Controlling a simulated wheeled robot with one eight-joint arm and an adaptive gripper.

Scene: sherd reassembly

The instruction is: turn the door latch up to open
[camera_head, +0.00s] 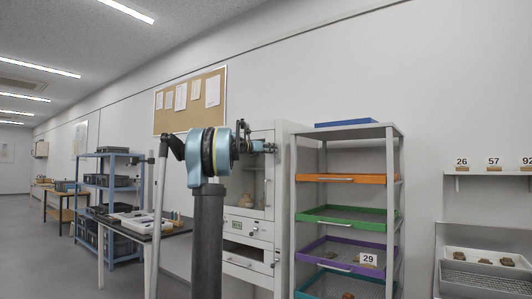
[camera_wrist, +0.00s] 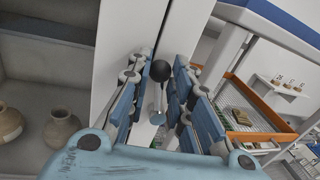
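I see a gap on both sides of the ball, and nothing is gripped. In the head view my gripper (camera_head: 268,147) is at the upper right edge of the white cabinet (camera_head: 262,232), and it hides the latch. The cabinet door looks shut in the head view.
Round clay vessels (camera_wrist: 62,128) stand inside the cabinet, left in the wrist view. Close to the right is a grey rack (camera_head: 345,132) with orange, green and purple trays. A table (camera_head: 150,228) with items stands left of the cabinet. The floor at far left is clear.

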